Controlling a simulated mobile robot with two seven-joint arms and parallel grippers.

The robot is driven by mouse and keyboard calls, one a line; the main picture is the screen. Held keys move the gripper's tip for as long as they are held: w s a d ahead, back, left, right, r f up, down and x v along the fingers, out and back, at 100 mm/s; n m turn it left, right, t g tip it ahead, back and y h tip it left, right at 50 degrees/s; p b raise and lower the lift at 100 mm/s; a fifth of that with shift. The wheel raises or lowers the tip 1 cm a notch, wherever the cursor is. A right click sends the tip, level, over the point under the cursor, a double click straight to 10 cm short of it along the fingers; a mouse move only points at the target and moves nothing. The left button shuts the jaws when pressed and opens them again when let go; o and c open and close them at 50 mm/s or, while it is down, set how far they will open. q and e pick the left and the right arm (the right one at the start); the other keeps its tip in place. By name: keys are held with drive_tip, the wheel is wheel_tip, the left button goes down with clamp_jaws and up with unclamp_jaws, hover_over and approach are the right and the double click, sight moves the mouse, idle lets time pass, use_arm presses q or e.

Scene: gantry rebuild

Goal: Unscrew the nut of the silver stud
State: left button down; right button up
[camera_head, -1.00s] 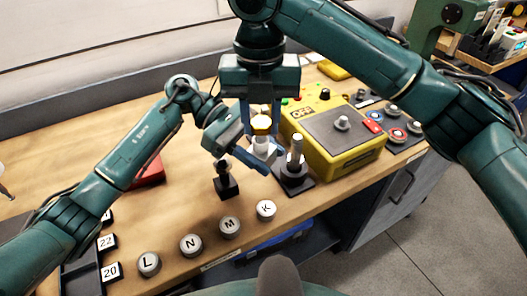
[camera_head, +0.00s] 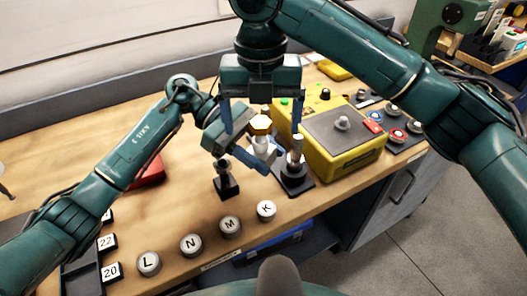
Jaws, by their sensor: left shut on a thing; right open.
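My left gripper (camera_head: 260,155) comes in from the left and is shut on the stud below the nut. The stud's lower part is hidden by the fingers. My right gripper (camera_head: 262,122) points down from above, open, with one finger on each side of the nut and a gap to it. I cannot see how far the nut is threaded on.
Just right stands a silver post on a black base (camera_head: 297,162); a black post (camera_head: 223,180) stands left. A yellow control box (camera_head: 340,150) is close behind on the right. Round lettered knobs (camera_head: 230,226) line the front edge. A red object (camera_head: 152,170) lies behind my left arm.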

drive_tip(key=m, duration=0.6)
drive_tip(key=shift+w+m, duration=0.1)
drive_tip(key=shift+m, duration=0.2)
drive_tip(key=m, duration=0.5)
drive_tip(key=shift+d+m, duration=0.2)
drive_tip(key=shift+m, duration=0.2)
drive_tip(key=m, duration=0.5)
drive_tip(key=shift+a+m, duration=0.15)
drive_tip(key=shift+m, duration=0.25)
drive_tip(key=m, duration=0.6)
drive_tip(key=shift+a, duration=0.1)
drive_tip(key=shift+c, duration=0.2)
